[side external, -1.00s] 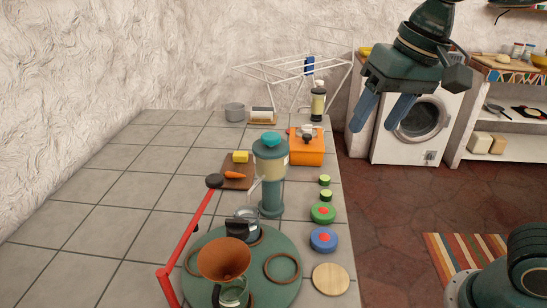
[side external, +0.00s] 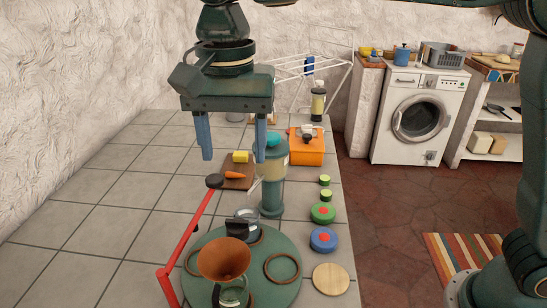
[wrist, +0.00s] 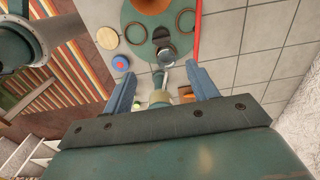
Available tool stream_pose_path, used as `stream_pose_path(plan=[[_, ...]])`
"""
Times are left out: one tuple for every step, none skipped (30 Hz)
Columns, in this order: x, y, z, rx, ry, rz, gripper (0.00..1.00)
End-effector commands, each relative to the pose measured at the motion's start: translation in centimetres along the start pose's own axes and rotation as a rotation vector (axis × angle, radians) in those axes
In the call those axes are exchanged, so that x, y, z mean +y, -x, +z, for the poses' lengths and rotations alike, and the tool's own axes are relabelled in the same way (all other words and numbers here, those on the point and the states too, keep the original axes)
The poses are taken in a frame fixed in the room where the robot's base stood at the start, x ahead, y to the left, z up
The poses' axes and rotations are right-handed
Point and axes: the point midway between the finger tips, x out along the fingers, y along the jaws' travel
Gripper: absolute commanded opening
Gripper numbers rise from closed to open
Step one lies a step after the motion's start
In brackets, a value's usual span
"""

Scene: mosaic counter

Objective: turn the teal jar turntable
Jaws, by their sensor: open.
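The teal turntable (side external: 282,289) is a round disc at the front of the tiled counter. It bears a brown funnel (side external: 224,259) over a glass jar, another glass jar with a dark lid (side external: 243,228), and brown rings (side external: 282,269). It also shows at the top of the wrist view (wrist: 133,55). My gripper (side external: 232,156) is open and empty, its blue fingers pointing down. It is high above the counter, in front of the teal dispenser (side external: 271,190) in the side view and partly hiding its top. In the wrist view my fingers (wrist: 163,85) lie below the disc, apart from it.
A red bar with a dark knob (side external: 214,181) stands along the turntable's left side. Round lids (side external: 323,240) and a wooden disc (side external: 331,279) line the right edge. An orange box (side external: 306,147) and a carrot board (side external: 236,184) stand behind. Bare tiles lie left.

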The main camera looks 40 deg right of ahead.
Motion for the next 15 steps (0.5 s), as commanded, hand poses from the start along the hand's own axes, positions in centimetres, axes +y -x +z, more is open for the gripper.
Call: stream_pose_path(plan=[[-0.32,-0.15,0.24,-0.001,-0.005,0.004,0.58],[-0.42,-0.17,0.32,-0.001,-0.008,0.005,0.58],[-0.5,-0.2,0.4,-0.001,-0.011,0.006,0.58],[-0.53,-0.21,0.43,-0.001,-0.012,0.007,0.58],[-0.54,-0.22,0.44,-0.001,-0.013,0.007,0.58],[-0.54,-0.22,0.43,-0.001,-0.013,0.007,0.58],[-0.53,-0.23,0.43,-0.001,-0.013,0.007,0.58],[-0.52,-0.24,0.42,-0.001,-0.013,0.007,0.58],[-0.51,-0.28,0.41,-0.001,-0.013,0.007,0.58],[-0.51,-0.33,0.41,-0.001,-0.013,0.007,0.58],[-0.5,-0.4,0.4,-0.001,-0.013,0.007,0.58],[-0.5,-0.52,0.4,-0.001,-0.013,0.008,0.58],[-0.49,-0.64,0.39,-0.001,-0.013,0.008,0.58],[-0.49,-0.79,0.39,-0.001,-0.013,0.008,0.58],[-0.49,-1.04,0.39,-0.001,-0.013,0.008,0.58]])
